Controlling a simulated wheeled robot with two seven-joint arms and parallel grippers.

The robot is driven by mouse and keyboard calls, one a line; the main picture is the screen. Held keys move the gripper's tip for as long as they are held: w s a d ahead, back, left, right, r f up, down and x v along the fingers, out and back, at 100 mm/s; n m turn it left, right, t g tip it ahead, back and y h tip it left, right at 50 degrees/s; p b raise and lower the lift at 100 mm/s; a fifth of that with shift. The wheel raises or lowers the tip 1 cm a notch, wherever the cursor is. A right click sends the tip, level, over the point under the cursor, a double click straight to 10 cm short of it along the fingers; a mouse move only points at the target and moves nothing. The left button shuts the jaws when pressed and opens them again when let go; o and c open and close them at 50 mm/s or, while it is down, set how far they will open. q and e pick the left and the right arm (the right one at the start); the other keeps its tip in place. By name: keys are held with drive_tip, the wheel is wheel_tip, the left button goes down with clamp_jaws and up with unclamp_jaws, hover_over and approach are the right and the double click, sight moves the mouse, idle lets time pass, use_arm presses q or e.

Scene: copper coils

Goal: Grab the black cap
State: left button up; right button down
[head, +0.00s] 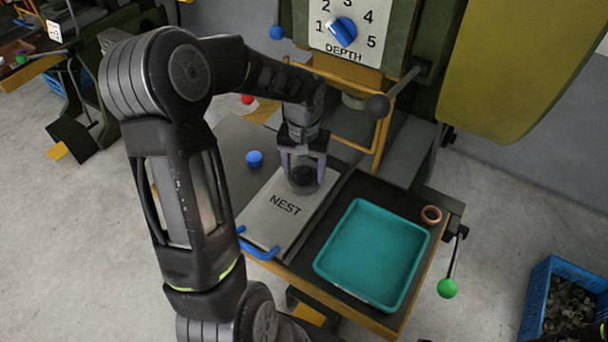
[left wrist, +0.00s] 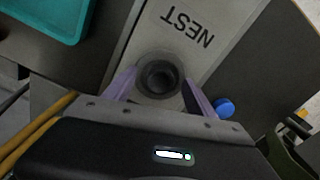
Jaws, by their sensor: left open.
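A round black cap (head: 303,178) sits at the far part of the grey plate marked NEST (head: 267,226). In the left wrist view the cap (left wrist: 160,78) is a dark ring with a hollow centre. My left gripper (head: 303,166) points down over it, open, with one lilac finger on each side. In the left wrist view the fingers of my left gripper (left wrist: 160,92) flank the cap, with a gap on the right. Whether the left finger touches it I cannot tell. My right gripper is not in view.
A blue knob (head: 255,158) stands left of the plate. A teal tray (head: 322,262) lies to the right, with a copper ring (head: 431,215) beside it.

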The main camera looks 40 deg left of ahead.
use_arm(q)
drive_tip(key=shift+c, duration=0.4)
clamp_jaws()
